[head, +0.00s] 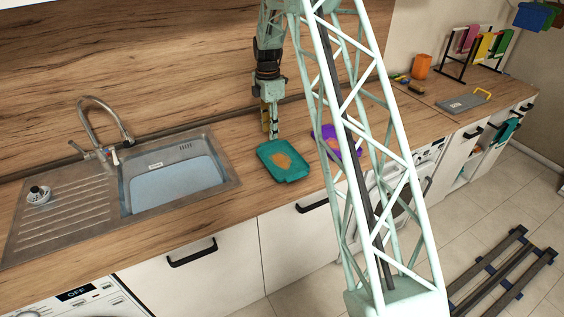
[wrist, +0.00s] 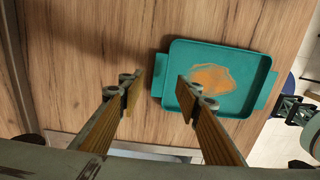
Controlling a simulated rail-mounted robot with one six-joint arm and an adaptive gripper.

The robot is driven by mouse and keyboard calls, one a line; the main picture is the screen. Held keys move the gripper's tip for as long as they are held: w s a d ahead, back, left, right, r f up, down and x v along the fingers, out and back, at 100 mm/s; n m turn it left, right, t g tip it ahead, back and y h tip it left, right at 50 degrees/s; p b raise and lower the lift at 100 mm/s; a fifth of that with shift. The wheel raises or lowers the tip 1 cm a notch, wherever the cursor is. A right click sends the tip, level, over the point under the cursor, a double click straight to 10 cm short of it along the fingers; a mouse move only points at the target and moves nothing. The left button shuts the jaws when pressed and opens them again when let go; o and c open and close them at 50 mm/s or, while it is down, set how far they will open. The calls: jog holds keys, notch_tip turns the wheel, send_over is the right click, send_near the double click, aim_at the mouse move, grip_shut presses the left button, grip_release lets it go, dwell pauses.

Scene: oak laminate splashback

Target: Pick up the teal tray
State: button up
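The teal tray (head: 283,161) lies flat on the wooden counter just right of the sink, with an orange-brown patch on its inside. In the wrist view the teal tray (wrist: 234,60) is at the upper right, with a handle tab at each end. My gripper (head: 270,133) is above the counter at the tray's back-left side.
A purple tray (head: 325,134) lies to the right, partly hidden by my lattice column. The sink (head: 172,172) with its tap (head: 105,125) is to the left.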

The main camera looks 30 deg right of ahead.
aim_at(270, 143)
jog(key=shift+f, duration=0.15)
jog(key=shift+a+f, duration=0.1)
jog(key=shift+f, duration=2.45)
jog(key=shift+c, duration=0.4)
grip_shut()
